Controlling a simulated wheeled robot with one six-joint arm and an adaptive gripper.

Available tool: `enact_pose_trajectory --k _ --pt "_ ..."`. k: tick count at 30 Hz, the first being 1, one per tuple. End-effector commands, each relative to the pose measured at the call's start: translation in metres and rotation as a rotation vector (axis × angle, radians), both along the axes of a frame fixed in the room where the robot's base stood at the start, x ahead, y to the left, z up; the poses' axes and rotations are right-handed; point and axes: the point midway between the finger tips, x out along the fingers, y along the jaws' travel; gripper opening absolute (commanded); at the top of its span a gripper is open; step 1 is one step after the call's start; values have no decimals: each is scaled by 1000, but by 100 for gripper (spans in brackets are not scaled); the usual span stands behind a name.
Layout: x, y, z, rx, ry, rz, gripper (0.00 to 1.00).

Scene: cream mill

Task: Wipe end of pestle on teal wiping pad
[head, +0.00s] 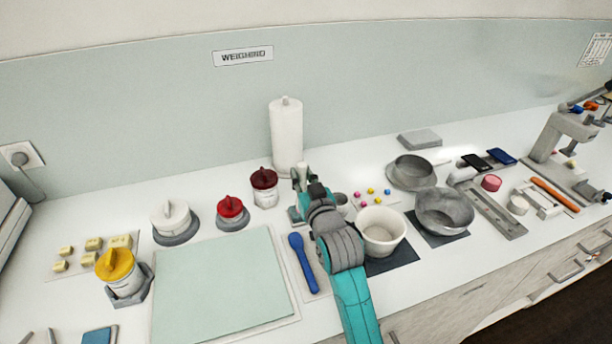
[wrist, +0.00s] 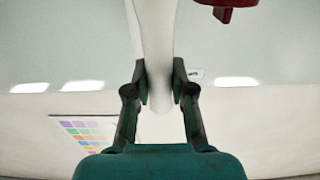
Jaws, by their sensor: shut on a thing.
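My gripper (wrist: 160,88) is shut on a white rod, the pestle (wrist: 157,40), which stands between its two dark fingers in the wrist view. In the head view my arm reaches over the counter to a spot in front of the paper towel roll, and the gripper is mostly hidden by my own wrist. A small blue-teal pad (head: 98,336), which looks like the wiping pad, lies at the bottom left edge, partly cut off by the frame. My gripper is well apart from it, to its right and farther back. I cannot see the pestle's end clearly.
A large pale green mat (head: 225,290) lies left of my arm. A yellow-lidded jar (head: 117,266), a white-lidded jar (head: 171,217) and a red-lidded jar (head: 231,210) stand behind or beside it. A white bowl (head: 382,230) and a metal bowl (head: 444,211) stand right of my arm.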

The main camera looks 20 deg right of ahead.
Motion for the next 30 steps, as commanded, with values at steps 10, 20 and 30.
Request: enact_pose_trajectory --k 10,20,30 --pt "0 10 0 2 0 1 0" --pt "0 -5 1 1 -1 -1 0" --pt "0 -11 1 1 -2 2 0"
